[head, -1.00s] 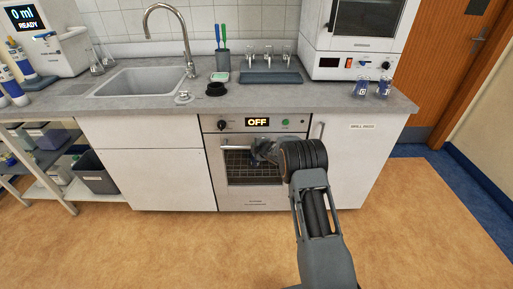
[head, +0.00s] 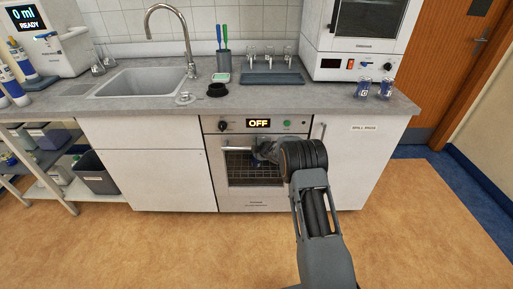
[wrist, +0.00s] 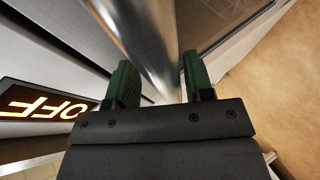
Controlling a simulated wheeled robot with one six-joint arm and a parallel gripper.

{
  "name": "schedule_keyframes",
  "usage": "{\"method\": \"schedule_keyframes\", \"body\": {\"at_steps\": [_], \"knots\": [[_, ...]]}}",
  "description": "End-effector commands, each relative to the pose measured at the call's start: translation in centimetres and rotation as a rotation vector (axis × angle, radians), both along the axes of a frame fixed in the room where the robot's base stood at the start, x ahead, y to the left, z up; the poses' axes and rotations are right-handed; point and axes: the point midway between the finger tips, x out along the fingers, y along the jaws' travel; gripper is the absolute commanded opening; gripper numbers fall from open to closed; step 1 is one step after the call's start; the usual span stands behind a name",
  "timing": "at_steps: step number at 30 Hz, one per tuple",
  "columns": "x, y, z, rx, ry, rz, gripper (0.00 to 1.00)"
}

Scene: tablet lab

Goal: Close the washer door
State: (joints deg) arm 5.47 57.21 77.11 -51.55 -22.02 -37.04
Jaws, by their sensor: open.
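The washer (head: 211,178) is built in under the counter, with a lit OFF display (head: 258,123). Its door (head: 258,201) has a dark window with a rack visible in it and looks upright or nearly so; I cannot tell whether it is fully shut. A metal bar handle (head: 225,149) runs along the door's top. My gripper (head: 262,156) is at the handle, partly hidden behind my own wrist. In the wrist view my gripper (wrist: 158,85) has its two green fingers apart, with the handle bar (wrist: 143,40) between them. Contact with the bar is unclear. The OFF display (wrist: 45,108) also shows there.
A cabinet labelled for spills (head: 365,150) stands right of the washer, and a white cabinet (head: 160,180) stands left. The counter (head: 330,97) overhangs above. The floor in front (head: 180,250) is clear.

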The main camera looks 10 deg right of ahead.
Motion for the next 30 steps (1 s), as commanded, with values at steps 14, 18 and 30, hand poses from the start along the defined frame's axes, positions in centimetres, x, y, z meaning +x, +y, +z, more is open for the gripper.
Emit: {"method": "schedule_keyframes", "body": {"at_steps": [14, 18, 30], "knots": [[-5.1, -1.1, 2.9, 0.001, 0.0, 0.0, 0.48], [-7.4, -1.7, 4.4, 0.0, -0.001, 0.002, 0.48], [-11.3, -2.6, 6.5, 0.0, -0.001, 0.004, 0.48]]}}
